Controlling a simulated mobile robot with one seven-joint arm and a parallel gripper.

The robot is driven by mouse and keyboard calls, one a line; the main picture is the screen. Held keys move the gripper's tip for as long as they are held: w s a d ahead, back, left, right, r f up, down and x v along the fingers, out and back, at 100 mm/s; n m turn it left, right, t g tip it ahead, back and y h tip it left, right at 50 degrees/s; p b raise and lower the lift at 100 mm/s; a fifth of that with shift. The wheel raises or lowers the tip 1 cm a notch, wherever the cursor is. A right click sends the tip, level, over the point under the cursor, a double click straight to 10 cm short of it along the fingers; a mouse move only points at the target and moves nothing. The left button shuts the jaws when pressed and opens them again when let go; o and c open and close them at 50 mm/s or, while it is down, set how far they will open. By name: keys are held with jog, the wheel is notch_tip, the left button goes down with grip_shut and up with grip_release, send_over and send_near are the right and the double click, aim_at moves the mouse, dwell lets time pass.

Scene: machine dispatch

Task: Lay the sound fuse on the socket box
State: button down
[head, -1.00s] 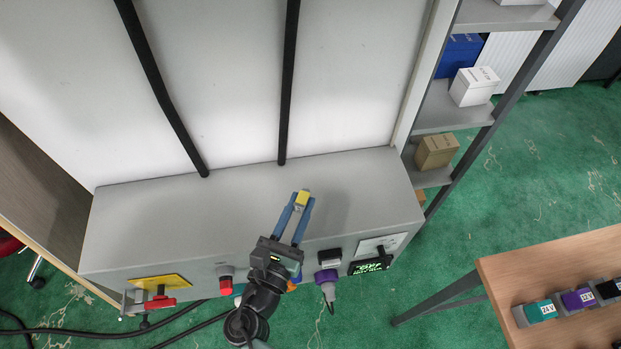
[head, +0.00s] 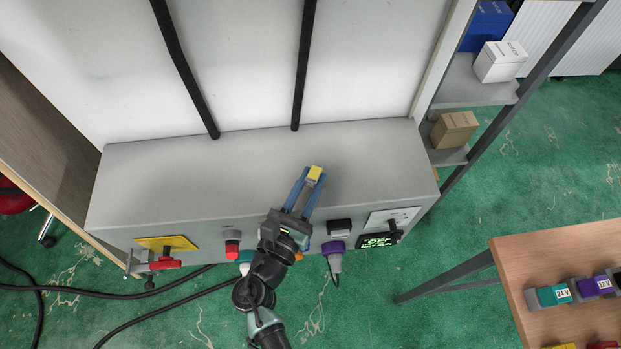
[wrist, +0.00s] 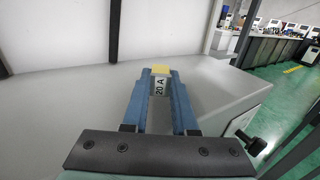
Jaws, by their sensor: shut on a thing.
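My gripper (head: 306,188) is shut on a small fuse (head: 315,174) with a yellow end. In the wrist view the fuse (wrist: 160,82) sits between the blue fingertips and its pale side reads "20 A". The grey socket box (head: 200,180) runs along the foot of the white panel. The fuse is over the right half of its top. I cannot tell whether it touches the top or hangs just above it. The box top also shows in the wrist view (wrist: 70,105).
The box front carries a red handle on a yellow plate (head: 166,243), a red button (head: 232,247), a purple plug (head: 333,249) and a green display (head: 377,240). Shelves with boxes (head: 500,62) stand right. A wooden table (head: 580,245) is lower right. The box top's left half is clear.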

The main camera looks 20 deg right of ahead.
jog(key=shift+f+b, duration=0.55)
jog(key=shift+f, duration=0.25)
jog(key=c, duration=0.6)
grip_release()
